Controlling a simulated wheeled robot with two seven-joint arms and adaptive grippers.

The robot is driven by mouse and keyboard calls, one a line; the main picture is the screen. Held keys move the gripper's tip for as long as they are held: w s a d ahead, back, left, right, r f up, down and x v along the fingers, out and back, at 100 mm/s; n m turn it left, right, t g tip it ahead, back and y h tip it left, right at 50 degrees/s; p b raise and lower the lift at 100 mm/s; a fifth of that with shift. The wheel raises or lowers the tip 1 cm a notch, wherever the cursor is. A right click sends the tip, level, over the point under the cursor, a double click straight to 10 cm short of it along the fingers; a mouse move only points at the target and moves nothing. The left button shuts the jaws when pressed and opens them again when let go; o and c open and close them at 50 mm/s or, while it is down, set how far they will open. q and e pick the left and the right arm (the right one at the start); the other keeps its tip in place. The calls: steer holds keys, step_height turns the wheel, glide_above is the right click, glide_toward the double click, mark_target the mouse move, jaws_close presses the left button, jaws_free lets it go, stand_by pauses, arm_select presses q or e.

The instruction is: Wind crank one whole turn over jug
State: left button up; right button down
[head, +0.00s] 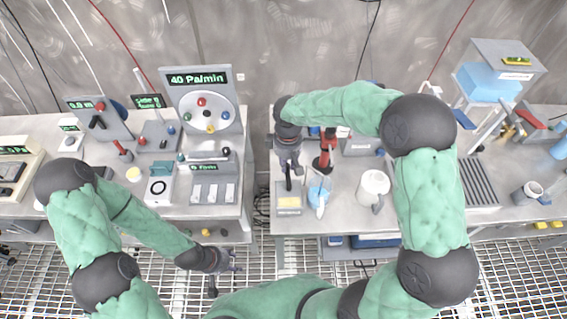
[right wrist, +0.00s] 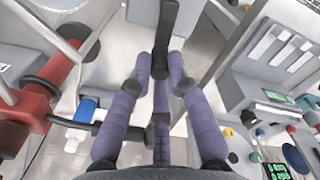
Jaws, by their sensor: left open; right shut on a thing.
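A red pump-like body (head: 326,150) stands on the right bench, and its red barrel also shows in the right wrist view (right wrist: 62,65). Its black crank arm (right wrist: 85,126) runs from the barrel to between my right fingers. My right gripper (head: 289,166) is shut on the crank's grip, which the fingers mostly hide; it also shows in the right wrist view (right wrist: 160,88). A clear, bluish jug (head: 316,192) stands in front of the red body. My left gripper (head: 222,262) is open and empty, low in front of the left bench.
A white mug (head: 374,186) stands right of the jug. A gap separates the left bench (head: 225,208) from the right one.

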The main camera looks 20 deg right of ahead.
steer(key=shift+s+d+m+b, duration=0.2)
steer(key=shift+s+d+m, duration=0.25)
steer(key=shift+m, duration=1.3)
steer(key=shift+s+d+m+b, duration=0.25)
steer(key=shift+d+m, duration=0.4)
steer(key=shift+m, duration=1.05)
steer(key=shift+s+d+m+b, duration=0.15)
steer(key=shift+s+d+m, duration=0.3)
steer(key=shift+m, duration=1.3)
steer(key=shift+d+r, duration=0.1)
steer(key=shift+d, duration=0.05)
steer(key=c, duration=1.2)
jaws_free()
steer(key=shift+o, duration=0.2)
step_height(320, 180, up, 12)
